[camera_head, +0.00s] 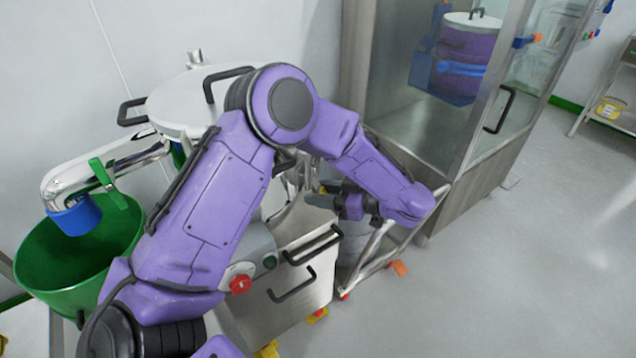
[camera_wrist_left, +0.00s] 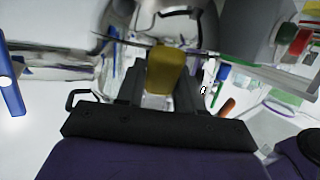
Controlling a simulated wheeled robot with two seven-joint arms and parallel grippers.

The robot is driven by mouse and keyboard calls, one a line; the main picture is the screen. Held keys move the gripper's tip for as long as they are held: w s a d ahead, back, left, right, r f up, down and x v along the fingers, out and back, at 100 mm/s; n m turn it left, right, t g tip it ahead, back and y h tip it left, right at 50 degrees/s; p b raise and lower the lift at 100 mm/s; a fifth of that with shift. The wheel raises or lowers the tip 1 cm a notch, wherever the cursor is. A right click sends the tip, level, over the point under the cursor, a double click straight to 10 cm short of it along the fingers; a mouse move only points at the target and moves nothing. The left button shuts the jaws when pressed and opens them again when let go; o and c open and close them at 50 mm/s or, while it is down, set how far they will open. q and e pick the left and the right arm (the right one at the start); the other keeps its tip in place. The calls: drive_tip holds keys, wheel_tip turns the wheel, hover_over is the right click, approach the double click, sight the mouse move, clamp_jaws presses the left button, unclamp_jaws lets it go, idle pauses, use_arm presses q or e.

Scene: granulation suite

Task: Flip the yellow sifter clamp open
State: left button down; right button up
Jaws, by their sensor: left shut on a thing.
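The yellow sifter clamp (camera_wrist_left: 165,70) shows in the left wrist view as a yellow block between the two dark fingers of my left gripper (camera_wrist_left: 160,88). The fingers are closed on it, one on each side. In the head view my left gripper (camera_head: 330,196) reaches back to the left, toward the steel machine behind my purple arm. My right gripper is in neither view.
A green tub (camera_head: 80,250) stands at the left under a blue-ended steel pipe (camera_head: 75,215). A lidded vessel (camera_head: 185,103) stands behind my arm. A red button (camera_head: 240,284) and a steel cabinet with black handles (camera_head: 305,270) are close below.

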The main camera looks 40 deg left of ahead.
use_arm(q)
drive_tip(key=h+p, duration=0.1)
drive_tip(key=p, duration=0.1)
drive_tip(key=r+h+p, duration=0.1)
drive_tip(key=shift+w+d+r+t+h+p, duration=0.1)
drive_tip(key=shift+d+r+t+h+p, duration=0.05)
drive_tip(key=shift+d+t+h+p, duration=0.5)
drive_tip(key=shift+h+p, duration=0.35)
drive_tip(key=shift+p, duration=0.2)
drive_tip(key=c, duration=0.8)
unclamp_jaws()
drive_tip(key=shift+w, duration=0.1)
drive_tip(key=v, duration=1)
drive_tip(key=shift+d+p, duration=0.2)
drive_tip(key=shift+p, duration=0.1)
drive_tip(key=shift+r, duration=0.15)
